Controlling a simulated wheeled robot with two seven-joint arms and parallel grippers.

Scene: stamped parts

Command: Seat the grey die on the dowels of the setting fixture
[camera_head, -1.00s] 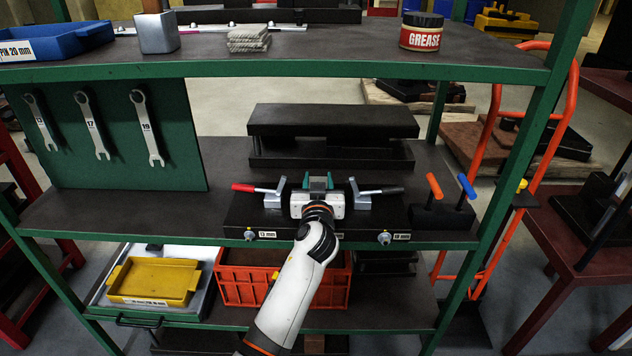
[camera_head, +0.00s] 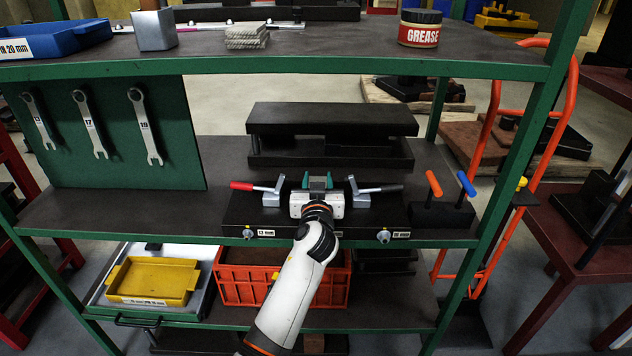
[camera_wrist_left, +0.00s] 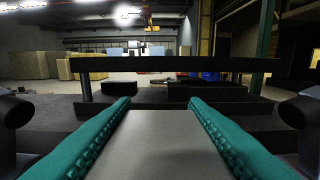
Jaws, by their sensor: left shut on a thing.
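The grey die (camera_wrist_left: 158,145) lies flat between the two teal fingers of my left gripper (camera_wrist_left: 160,112) in the left wrist view, and the gripper is shut on it. In the head view my left gripper (camera_head: 317,184) is over the middle of the black setting fixture (camera_head: 248,213), between its two toggle clamps. The gripper body covers most of the die there. The dowels are hidden, so I cannot tell whether the die touches them or rests on the fixture. My right gripper is not in view.
The red-handled clamp (camera_head: 255,188) is left of the gripper and the black-handled clamp (camera_head: 372,188) right of it. A black die set (camera_head: 330,120) stands behind. A block with orange and blue handles (camera_head: 440,214) is at right. The green-edged upper shelf (camera_head: 300,67) passes overhead.

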